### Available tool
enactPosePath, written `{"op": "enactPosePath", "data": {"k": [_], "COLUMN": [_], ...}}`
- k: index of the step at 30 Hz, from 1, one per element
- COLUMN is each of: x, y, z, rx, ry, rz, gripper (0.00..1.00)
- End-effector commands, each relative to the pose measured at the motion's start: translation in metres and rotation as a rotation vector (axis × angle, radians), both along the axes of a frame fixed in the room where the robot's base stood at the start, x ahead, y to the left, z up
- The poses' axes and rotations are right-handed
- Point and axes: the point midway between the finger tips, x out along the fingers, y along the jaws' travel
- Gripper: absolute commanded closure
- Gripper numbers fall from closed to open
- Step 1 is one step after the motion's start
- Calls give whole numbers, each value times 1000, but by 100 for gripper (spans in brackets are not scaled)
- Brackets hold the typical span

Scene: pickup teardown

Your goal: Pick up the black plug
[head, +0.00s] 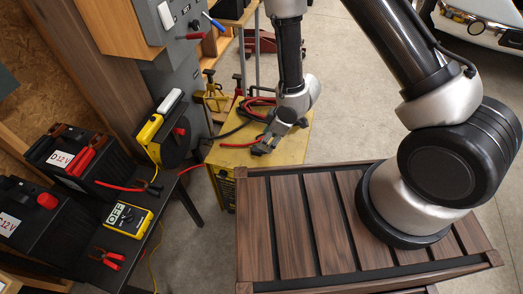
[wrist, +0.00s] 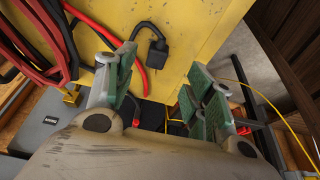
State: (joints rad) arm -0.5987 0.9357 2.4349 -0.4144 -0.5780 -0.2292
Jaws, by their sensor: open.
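The black plug (wrist: 158,53) lies on the top of the yellow box (wrist: 190,25), with a short black cable curving away from it to the left in the wrist view. My gripper (wrist: 160,75) is open and empty, its green-padded fingers spread to either side. The plug shows in the gap just beyond the fingertips, apart from both. In the head view, my gripper (head: 265,145) is low over the top of the yellow box (head: 232,157), and I cannot make out the plug clearly there.
Red and black cables (wrist: 45,35) lie coiled on the box, with one red cable beside the plug. A dark bench at left holds batteries (head: 80,160), a yellow multimeter (head: 128,220) and red clamps (head: 108,258). Yellow jack stands (head: 213,95) stand behind the box.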

Motion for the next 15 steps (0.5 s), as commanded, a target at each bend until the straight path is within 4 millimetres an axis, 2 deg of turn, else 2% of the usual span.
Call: {"op": "enactPosePath", "data": {"k": [8,15], "x": [6,11], "y": [13,26], "z": [-27,-61], "rx": [11,11], "ry": [-11,-12], "rz": [7,8], "gripper": [46,46]}}
